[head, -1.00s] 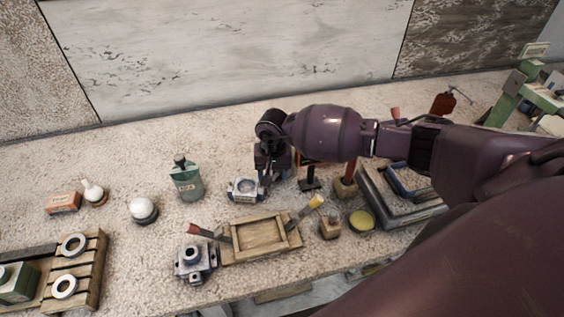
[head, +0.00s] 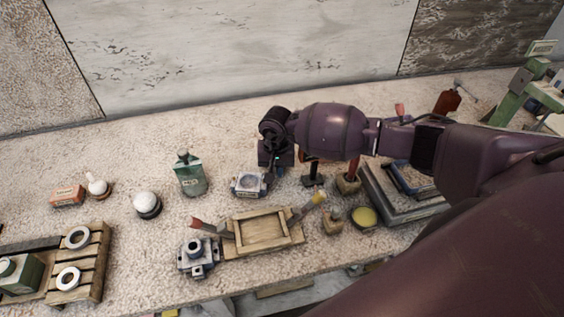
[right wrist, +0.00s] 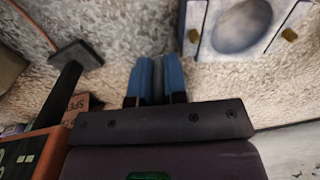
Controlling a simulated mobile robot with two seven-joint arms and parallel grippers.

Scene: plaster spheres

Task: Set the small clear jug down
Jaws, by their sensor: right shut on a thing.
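My right gripper (head: 278,170) is over the back middle of the bench, behind and a little right of a pale block with a round recess. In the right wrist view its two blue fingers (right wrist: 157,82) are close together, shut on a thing. Only a narrow grey strip of that thing shows between them; I take it to be the small clear jug, but its body cannot be made out. The pale recessed block (head: 249,184) also shows at the upper right of the right wrist view (right wrist: 240,25), apart from the fingers. My left gripper is not in view.
A wooden tray (head: 262,247) and a grey metal fitting (head: 199,257) are in front. A dark stand (head: 313,178) is close on the right. Bare bench lies behind the bottle.

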